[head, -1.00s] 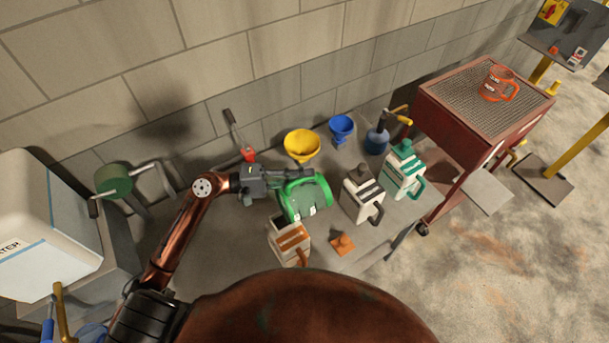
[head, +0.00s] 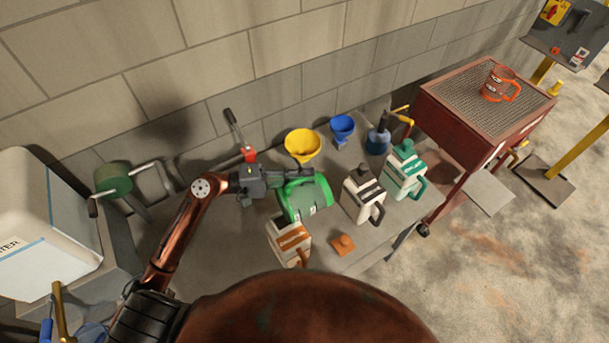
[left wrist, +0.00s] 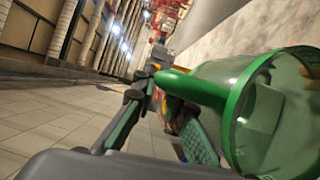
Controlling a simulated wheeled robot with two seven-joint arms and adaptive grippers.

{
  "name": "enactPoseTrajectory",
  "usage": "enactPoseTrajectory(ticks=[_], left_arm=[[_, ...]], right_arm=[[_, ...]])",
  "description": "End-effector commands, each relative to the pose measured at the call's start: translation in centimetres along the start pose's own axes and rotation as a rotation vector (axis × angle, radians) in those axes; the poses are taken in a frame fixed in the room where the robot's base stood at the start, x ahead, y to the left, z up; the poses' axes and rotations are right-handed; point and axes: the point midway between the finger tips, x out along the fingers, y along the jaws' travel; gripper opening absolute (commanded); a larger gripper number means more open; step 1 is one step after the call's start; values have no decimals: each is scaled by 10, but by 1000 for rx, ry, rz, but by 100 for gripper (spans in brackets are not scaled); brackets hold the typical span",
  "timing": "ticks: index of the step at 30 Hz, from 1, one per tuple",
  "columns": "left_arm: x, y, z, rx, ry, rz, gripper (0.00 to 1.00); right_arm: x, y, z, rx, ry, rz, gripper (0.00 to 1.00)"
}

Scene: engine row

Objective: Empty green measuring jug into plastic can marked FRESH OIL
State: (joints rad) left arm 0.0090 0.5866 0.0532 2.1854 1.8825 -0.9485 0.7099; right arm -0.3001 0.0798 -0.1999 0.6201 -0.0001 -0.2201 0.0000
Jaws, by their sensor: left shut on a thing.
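The green measuring jug (head: 306,198) is tipped on its side, held above the bench. My left gripper (head: 290,178) is shut on it at its upper left side. In the left wrist view the jug (left wrist: 240,100) is see-through with a green rim, beside my left gripper's fingers (left wrist: 140,105); I cannot tell how much liquid is in it. A white can with an orange stripe (head: 289,240) stands just below the jug. An orange cap (head: 343,244) lies beside that can. No FRESH OIL lettering is readable. My right gripper is out of view.
A dark-capped can (head: 362,194) and a green-capped can (head: 404,175) stand to the right on the bench (head: 225,262). A yellow funnel (head: 302,145) and blue funnel (head: 342,128) are behind. A red cart (head: 450,115) carries an orange jug (head: 497,84).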

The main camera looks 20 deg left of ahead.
Motion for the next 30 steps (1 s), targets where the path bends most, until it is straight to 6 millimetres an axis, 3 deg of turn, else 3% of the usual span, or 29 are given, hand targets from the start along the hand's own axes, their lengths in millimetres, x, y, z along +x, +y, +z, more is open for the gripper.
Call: enactPoseTrajectory(ticks=[30], left_arm=[[-7,3,3,19,-3,46,0]], right_arm=[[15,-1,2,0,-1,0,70]])
